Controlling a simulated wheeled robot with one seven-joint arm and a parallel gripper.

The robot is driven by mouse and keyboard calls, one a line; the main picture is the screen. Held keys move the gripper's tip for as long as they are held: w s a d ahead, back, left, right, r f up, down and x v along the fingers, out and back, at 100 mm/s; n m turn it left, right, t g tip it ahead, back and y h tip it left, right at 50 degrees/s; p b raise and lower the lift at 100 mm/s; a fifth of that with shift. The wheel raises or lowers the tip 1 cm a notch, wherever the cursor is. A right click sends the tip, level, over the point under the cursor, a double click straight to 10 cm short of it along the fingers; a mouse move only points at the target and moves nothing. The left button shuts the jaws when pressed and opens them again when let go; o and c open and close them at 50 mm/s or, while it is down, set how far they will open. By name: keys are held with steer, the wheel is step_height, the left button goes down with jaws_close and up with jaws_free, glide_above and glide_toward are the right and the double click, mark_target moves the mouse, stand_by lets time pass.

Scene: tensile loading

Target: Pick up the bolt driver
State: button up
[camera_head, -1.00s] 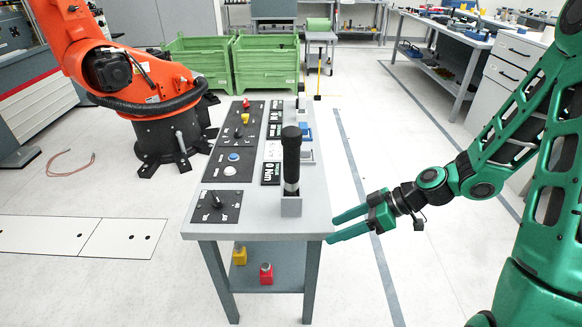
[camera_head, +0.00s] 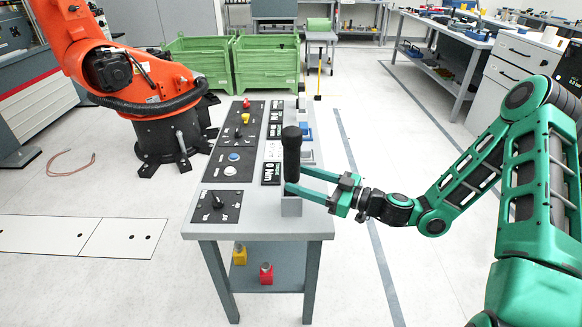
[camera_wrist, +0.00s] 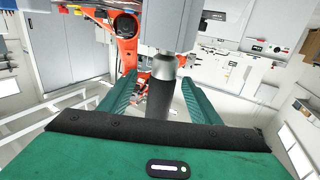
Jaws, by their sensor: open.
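The bolt driver (camera_head: 291,156) is a dark upright cylinder with a wider black top. It stands in a grey holder (camera_head: 291,206) near the front right of the grey table. My gripper (camera_head: 294,179) reaches in from the right, with its green fingers open at the driver's lower part. In the wrist view the driver's dark shaft (camera_wrist: 160,100) stands between the two open fingers (camera_wrist: 158,98), and a grey block adjoins it at the top. I cannot tell whether either finger touches the driver.
The grey table (camera_head: 262,222) carries a panel of knobs and buttons (camera_head: 232,160) to the left of the driver. An orange robot arm (camera_head: 125,75) stands behind left. Green crates (camera_head: 265,62) are at the back. The floor right of the table is clear.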

steer(key=x, duration=0.7)
steer(key=shift+a, duration=0.3)
steer(key=shift+s, duration=0.1)
jaws_close()
